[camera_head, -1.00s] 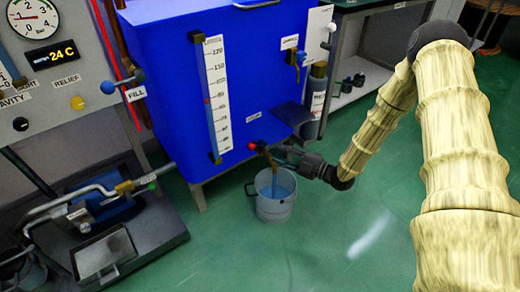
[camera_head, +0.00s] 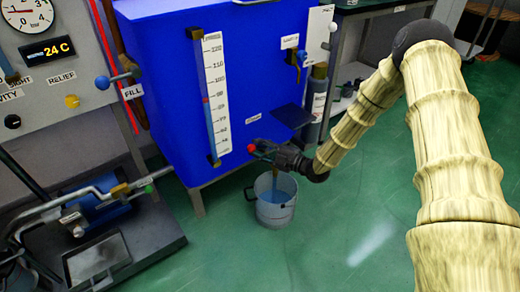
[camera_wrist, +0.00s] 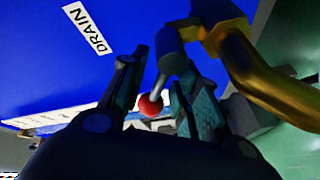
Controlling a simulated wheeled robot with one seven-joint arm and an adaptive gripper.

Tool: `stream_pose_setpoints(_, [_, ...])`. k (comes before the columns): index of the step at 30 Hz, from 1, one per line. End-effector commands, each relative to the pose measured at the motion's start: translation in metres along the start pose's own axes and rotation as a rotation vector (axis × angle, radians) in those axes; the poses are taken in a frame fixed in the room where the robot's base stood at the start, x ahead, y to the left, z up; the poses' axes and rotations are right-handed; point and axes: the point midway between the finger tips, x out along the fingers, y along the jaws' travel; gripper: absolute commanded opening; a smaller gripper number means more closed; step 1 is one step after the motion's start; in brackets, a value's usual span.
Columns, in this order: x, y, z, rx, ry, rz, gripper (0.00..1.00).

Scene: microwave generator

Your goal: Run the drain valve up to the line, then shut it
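The drain valve's red knob (camera_head: 251,149) sits low on the front of the blue tank (camera_head: 160,80). In the wrist view the red knob (camera_wrist: 150,105) and its grey lever lie between the two fingers of my gripper (camera_wrist: 162,75), with space visible between the fingers. A brass spout (camera_wrist: 265,85) bends away at right. In the head view my gripper (camera_head: 272,151) is at the valve and partly hides it. The scale (camera_head: 216,90) stands beside a sight tube with a red mark (camera_head: 206,99); the liquid level there is too small to tell. A bucket (camera_head: 276,215) under the spout holds blue liquid.
A blue FILL knob (camera_head: 102,82) and a gauge panel are at left. A pump on a dark base (camera_head: 110,235) stands on the floor at lower left. Another blue-handled valve (camera_head: 297,57) is on the tank's right. The green floor right of the bucket is clear.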

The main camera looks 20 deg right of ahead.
Motion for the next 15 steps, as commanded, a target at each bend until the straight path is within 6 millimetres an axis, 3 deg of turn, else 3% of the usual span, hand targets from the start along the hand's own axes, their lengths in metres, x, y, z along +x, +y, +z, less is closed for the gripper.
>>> stream_pose_setpoints(1, [-0.0001, 0.0001, 0.0, 0.0, 0.0, 0.0, 0.31])
stream_pose_setpoints(6, [-0.0004, 0.0001, 0.0001, 0.0, 0.0, 0.0, 0.0])
stream_pose_setpoints(15, [0.0002, 0.0001, -0.0013, -0.006, 0.0, -0.003, 0.0])
